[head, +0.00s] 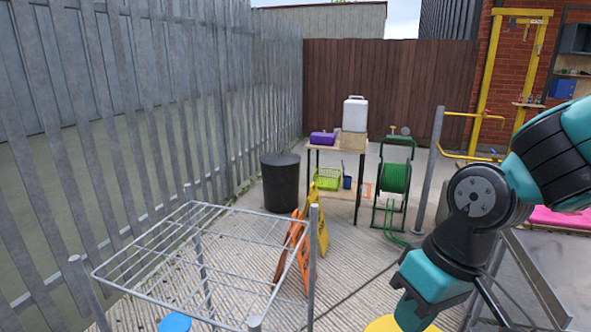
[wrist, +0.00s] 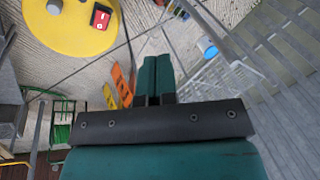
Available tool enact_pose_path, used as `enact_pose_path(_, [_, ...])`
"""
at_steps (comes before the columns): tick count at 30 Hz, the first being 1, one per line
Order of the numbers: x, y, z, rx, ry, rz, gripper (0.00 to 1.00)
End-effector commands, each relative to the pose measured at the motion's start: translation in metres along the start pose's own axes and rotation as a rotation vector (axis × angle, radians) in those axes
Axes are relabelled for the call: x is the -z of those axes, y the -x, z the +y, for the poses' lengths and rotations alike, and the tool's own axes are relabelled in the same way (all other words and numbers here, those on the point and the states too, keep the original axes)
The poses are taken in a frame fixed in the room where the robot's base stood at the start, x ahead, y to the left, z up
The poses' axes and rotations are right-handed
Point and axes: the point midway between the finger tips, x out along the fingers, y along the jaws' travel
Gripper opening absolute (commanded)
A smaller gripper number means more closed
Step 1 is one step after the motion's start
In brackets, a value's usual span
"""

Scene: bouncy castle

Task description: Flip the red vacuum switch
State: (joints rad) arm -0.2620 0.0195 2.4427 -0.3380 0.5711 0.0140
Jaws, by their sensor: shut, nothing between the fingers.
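The red vacuum switch (wrist: 102,17) is a small red rocker in a dark frame on the round yellow vacuum top (wrist: 72,40), at the upper left of the wrist view. In the head view only a sliver of the yellow top (head: 385,325) shows at the bottom edge, behind my arm, and the switch is hidden. My gripper (wrist: 155,62) is shut and empty, its teal fingers side by side. In the wrist view the fingertips lie to the right of and below the switch, apart from it in the picture.
A wire drying rack (head: 190,262) stands at the front left. Orange and yellow folding signs (head: 318,222) are behind it. A green hose reel (head: 395,178), a small table (head: 336,149) and a black bin (head: 281,185) stand further back. A metal fence lines the left.

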Motion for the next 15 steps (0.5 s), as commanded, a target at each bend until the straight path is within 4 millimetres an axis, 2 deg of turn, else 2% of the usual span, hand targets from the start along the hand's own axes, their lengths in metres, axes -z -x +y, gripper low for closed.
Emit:
enact_pose_path(1, [-0.013, 0.016, -0.012, 0.015, 0.037, 0.018, 0.0])
enact_pose_path(6, [-0.05, 0.043, -0.039, 0.052, 0.133, 0.03, 0.0])
enact_pose_path(10, [-0.062, 0.05, -0.049, 0.062, 0.166, 0.033, 0.0])
enact_pose_path(15, [-0.065, 0.051, -0.05, 0.063, 0.171, 0.031, 0.0])
